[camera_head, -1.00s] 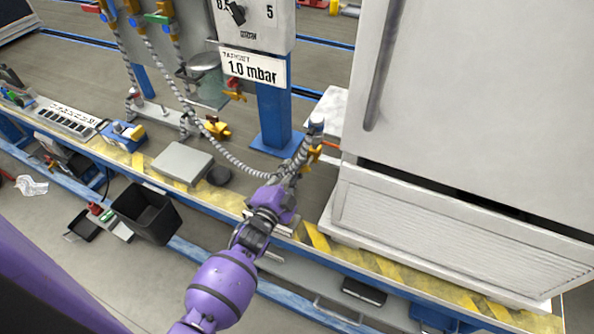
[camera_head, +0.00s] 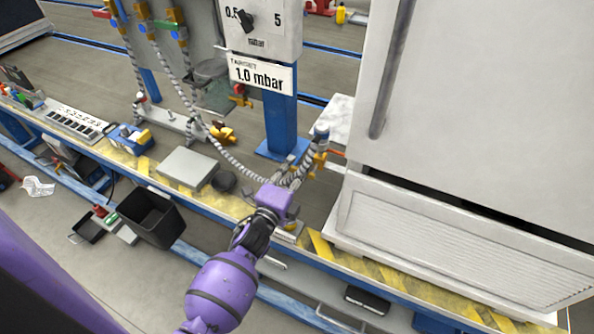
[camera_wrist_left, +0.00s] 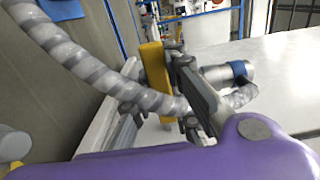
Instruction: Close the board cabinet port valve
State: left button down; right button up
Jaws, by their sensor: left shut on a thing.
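A yellow valve handle (camera_wrist_left: 155,75) stands between my left gripper's fingers in the left wrist view, with a grey ribbed hose (camera_wrist_left: 85,65) crossing close in front of it. My left gripper (camera_wrist_left: 165,110) is shut on the handle; the hose partly hides the contact. In the head view my left gripper (camera_head: 288,186) is at the hose's lower bend, beside the white cabinet (camera_head: 455,110). A yellow valve part (camera_head: 318,160) shows beneath the hose's blue-collared end (camera_head: 321,132), near the cabinet's side. My right gripper is out of view.
A gauge board (camera_head: 262,28) with a "1.0 mbar" sign (camera_head: 263,75) stands behind on a blue post (camera_head: 281,120). A grey box (camera_head: 188,167) and a round dark puck (camera_head: 224,181) are on the yellow-striped bench edge. A black bin (camera_head: 150,217) stands below.

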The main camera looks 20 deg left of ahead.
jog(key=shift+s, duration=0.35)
pick_arm(q)
jog(key=c, duration=1.6)
grip_release()
jog(key=shift+c, duration=0.2)
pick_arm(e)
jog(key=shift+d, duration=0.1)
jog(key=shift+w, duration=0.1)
pick_arm(q)
jog(key=s, duration=1.2)
jog(key=shift+a, duration=0.2)
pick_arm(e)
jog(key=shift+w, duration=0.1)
